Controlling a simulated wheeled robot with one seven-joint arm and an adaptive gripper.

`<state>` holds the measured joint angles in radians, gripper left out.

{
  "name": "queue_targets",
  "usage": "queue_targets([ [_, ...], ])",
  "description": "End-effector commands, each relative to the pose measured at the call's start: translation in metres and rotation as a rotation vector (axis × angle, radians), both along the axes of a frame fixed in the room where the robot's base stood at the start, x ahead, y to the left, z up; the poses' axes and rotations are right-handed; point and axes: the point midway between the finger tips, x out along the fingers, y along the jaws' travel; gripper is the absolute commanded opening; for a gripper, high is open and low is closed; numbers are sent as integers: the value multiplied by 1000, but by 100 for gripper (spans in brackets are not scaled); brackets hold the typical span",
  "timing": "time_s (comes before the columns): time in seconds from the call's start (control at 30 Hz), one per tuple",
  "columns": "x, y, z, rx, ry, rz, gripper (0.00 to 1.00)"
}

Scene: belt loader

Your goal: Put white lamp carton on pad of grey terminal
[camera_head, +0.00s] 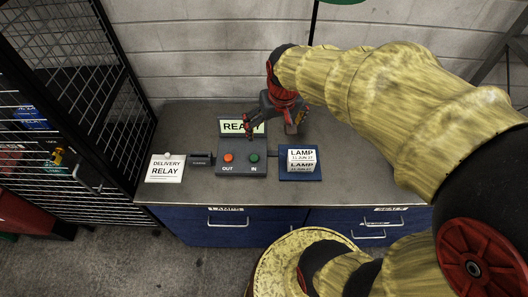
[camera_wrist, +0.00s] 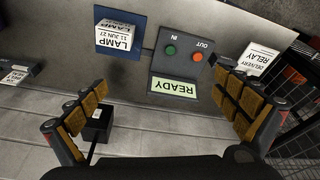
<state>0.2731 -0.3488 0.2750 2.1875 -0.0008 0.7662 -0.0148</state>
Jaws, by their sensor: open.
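The white lamp carton (camera_head: 302,156) lies on the blue pad (camera_head: 300,178) at the right side of the grey terminal (camera_head: 242,168). In the wrist view the carton (camera_wrist: 116,40) also lies within the pad (camera_wrist: 118,57), label upward. The terminal (camera_wrist: 158,68) shows a lit READY screen, with a red OUT button and a green IN button. My gripper (camera_head: 273,122) is open and empty above the back of the terminal. In the wrist view its two fingers (camera_wrist: 165,108) are wide apart, with the carton beyond them and untouched.
A white delivery relay carton (camera_head: 165,168) stands left of the terminal, beside a small dark block (camera_head: 201,160). A small black box (camera_wrist: 98,122) shows near the left finger in the wrist view. A wire mesh cage (camera_head: 75,80) borders the bench's left; a block wall stands behind.

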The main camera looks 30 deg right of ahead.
Motion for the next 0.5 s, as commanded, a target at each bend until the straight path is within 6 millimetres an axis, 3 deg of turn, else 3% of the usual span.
queue_targets([
  [0.03, -12, 20, 21, -10, -39, 41, 100],
  [0.2, -59, 69, 64, -24, -136, 151, 100],
  [0.4, -101, 99, 83, -26, -210, 235, 100],
  [0.5, -110, 105, 86, -26, -226, 253, 100],
])
